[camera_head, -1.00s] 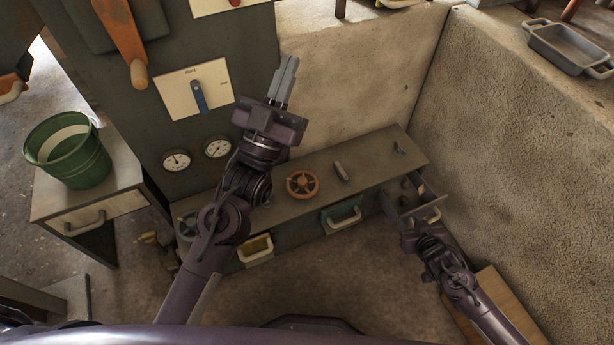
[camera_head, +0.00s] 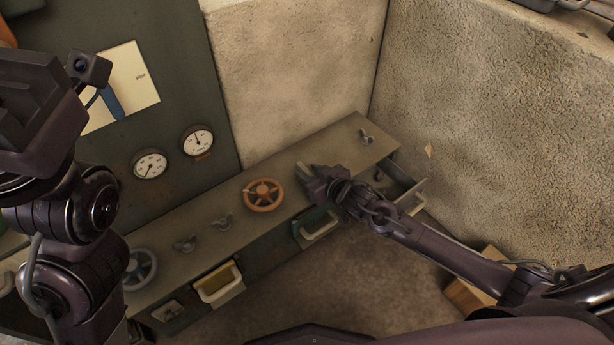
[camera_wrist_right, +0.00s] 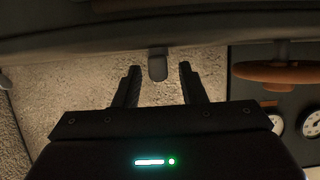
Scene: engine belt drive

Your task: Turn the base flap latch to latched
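My right gripper (camera_head: 308,171) is low over the bench top, right of the orange handwheel. In the right wrist view its two fingers (camera_wrist_right: 160,85) stand apart with nothing gripped. A small grey knob or lever end (camera_wrist_right: 157,66) shows between and just beyond the fingertips. In the head view the gripper covers the spot where this lever stands. I cannot tell for certain that it is the base flap latch, nor read its position. My left gripper's body (camera_head: 38,105) is large at the upper left. Its fingers are not visible.
The bench (camera_head: 335,143) carries an orange handwheel (camera_head: 263,195), a grey handwheel (camera_head: 138,268) and several small wing-shaped knobs, one at the far right (camera_head: 365,135). Below are a yellow bin (camera_head: 219,285), a teal drawer (camera_head: 316,226) and an open drawer (camera_head: 408,195). Rough walls close the back and right.

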